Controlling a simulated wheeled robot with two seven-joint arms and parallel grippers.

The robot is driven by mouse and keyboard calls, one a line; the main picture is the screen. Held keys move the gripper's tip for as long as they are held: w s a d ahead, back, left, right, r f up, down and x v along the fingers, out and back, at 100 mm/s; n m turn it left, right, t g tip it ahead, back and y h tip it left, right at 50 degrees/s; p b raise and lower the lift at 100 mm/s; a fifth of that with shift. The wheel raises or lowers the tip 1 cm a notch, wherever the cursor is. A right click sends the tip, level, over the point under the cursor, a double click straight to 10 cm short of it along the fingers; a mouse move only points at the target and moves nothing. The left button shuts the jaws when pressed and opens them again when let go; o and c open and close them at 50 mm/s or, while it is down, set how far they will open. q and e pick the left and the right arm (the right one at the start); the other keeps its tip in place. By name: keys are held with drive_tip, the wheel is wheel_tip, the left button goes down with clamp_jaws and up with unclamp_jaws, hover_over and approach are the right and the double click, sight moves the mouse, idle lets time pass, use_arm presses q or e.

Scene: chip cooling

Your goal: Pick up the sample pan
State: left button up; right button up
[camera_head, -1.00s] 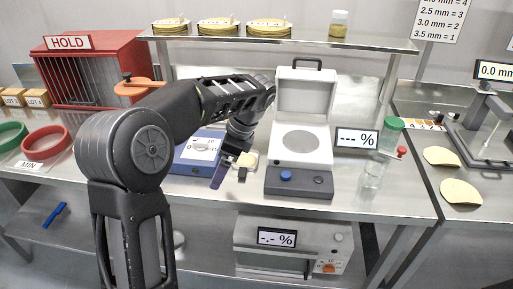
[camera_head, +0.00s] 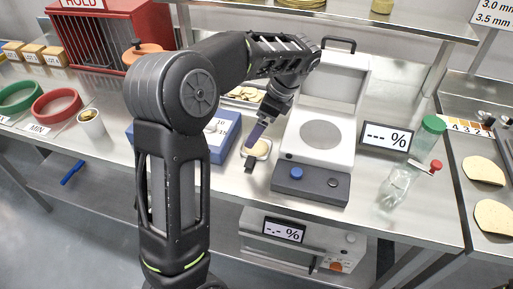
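My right gripper is out of view.
The moisture analyser (camera_head: 312,185) stands right of the pan with its lid up. The blue scale (camera_head: 226,160) is close on the left. A display (camera_head: 386,138), a green-capped clear jar (camera_head: 429,135) and a clear container (camera_head: 397,185) stand further right.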

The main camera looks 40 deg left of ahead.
sight(254, 152)
use_arm(q)
drive_tip(key=shift+s+a+f, duration=0.1)
drive_tip(key=shift+a+f, duration=0.15)
drive_tip(key=shift+f, duration=0.35)
drive_tip(key=shift+p+x, duration=0.5)
drive_tip(key=shift+x, duration=2.15)
drive_tip(key=shift+s+d, duration=0.15)
drive_tip(key=c, duration=1.4)
